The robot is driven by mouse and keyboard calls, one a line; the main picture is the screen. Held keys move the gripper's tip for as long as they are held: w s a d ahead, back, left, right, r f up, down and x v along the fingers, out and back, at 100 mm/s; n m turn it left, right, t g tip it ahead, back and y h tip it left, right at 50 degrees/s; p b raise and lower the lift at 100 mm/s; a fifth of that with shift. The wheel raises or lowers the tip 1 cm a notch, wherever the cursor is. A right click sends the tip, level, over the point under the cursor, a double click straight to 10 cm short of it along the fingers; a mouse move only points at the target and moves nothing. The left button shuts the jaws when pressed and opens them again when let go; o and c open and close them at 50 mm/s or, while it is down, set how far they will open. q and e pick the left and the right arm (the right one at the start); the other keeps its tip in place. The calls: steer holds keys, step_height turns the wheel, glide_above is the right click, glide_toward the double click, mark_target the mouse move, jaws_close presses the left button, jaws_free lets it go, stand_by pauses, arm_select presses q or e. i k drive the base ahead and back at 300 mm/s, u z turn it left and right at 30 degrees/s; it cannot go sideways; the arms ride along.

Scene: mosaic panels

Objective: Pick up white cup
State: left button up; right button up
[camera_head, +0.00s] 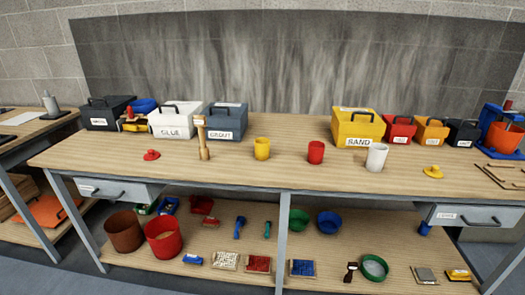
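The white cup (377,157) stands upright on the wooden workbench (220,170), right of the middle, in front of the yellow SAND box. Its top is open, and I cannot see what is inside. Neither of my grippers shows in this view.
A red cup (316,152) and a yellow cup (262,149) stand to its left. A yellow knobbed piece (433,172) lies to its right. The yellow SAND box (357,127) is close behind. The bench front near the cup is clear. Buckets and tools fill the lower shelf (335,260).

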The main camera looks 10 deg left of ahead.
mark_target(377, 153)
steer(key=z, duration=1.95)
steer(key=i, duration=1.4)
steer(key=u, duration=3.2)
